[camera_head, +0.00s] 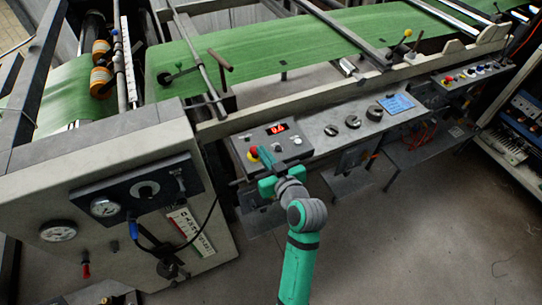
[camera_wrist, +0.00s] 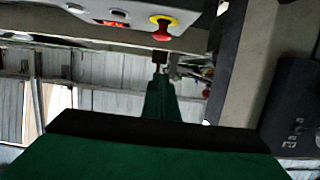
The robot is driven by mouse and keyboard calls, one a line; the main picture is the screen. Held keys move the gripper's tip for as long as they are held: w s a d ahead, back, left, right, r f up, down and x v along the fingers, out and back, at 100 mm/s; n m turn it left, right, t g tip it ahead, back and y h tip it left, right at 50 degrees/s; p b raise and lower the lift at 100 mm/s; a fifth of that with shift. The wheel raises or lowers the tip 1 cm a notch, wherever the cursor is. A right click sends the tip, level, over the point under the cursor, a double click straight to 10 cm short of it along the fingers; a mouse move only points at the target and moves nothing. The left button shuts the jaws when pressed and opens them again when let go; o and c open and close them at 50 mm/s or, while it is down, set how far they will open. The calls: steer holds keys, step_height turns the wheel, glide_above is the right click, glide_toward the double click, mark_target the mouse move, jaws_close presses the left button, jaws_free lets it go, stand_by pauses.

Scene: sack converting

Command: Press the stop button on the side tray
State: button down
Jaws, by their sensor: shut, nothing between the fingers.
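The stop button is a red mushroom head on a yellow base (camera_head: 253,154), at the left end of a grey control box (camera_head: 285,146) on the side tray (camera_head: 330,145). In the wrist view the stop button (camera_wrist: 162,29) is near the top centre, with its red head facing down in the picture. My gripper (camera_head: 266,158) is shut and empty, just right of the button in the head view. In the wrist view my gripper's tip (camera_wrist: 160,72) lies a little below the red head, with a gap between them in the picture. I cannot tell the gap in depth.
The box has a red lit display (camera_head: 275,128) and small knobs. Black knobs (camera_head: 352,121) and a blue label (camera_head: 397,104) are further right on the tray. A grey cabinet with gauges (camera_head: 135,200) stands at left. Green sacking (camera_head: 260,45) runs behind. Open floor lies in front.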

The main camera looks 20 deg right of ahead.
glide_above(258, 160)
steer(key=shift+s+a+f, duration=0.1)
steer(key=shift+a+f, duration=0.05)
steer(key=shift+f, duration=0.6)
steer(key=f, duration=0.2)
steer(key=shift+s+f, duration=0.2)
steer(key=shift+f, duration=0.1)
steer(key=shift+w+f, duration=0.1)
steer(key=shift+f, duration=0.6)
steer(key=shift+w, duration=0.15)
